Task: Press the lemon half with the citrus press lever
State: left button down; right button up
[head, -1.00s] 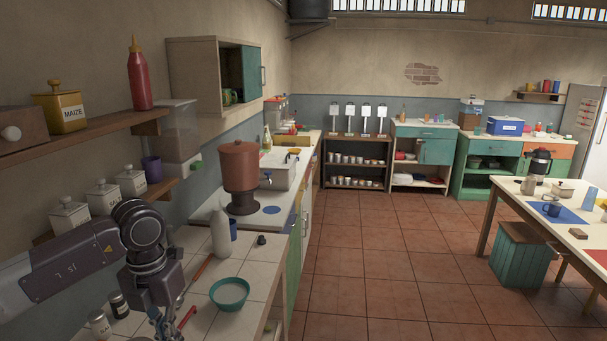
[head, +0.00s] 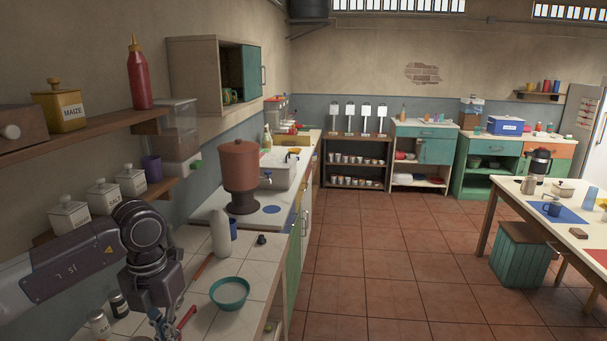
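My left gripper (head: 166,326) points down over the near tiled counter at the bottom edge of the head view. Its fingers are partly cut off by the picture edge, so I cannot tell whether they are open or shut. A short red bar (head: 187,317) shows just right of the fingers; it may be the citrus press lever, but its base is hidden. I cannot make out the lemon half or the body of the press. My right gripper is not in view.
On the tiled counter (head: 258,284) are a teal bowl (head: 229,292), a white bottle (head: 220,236), a long orange-red utensil (head: 204,267), a small dark object (head: 261,239) and two jars (head: 100,323) by the wall. A wall shelf (head: 95,137) hangs at left.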

pick_arm(q)
jog(key=shift+r, duration=0.25)
notch_tip(320, 180, up, 9)
jog(key=p, duration=0.5)
jog(key=shift+f, duration=0.15)
dwell(0.4)
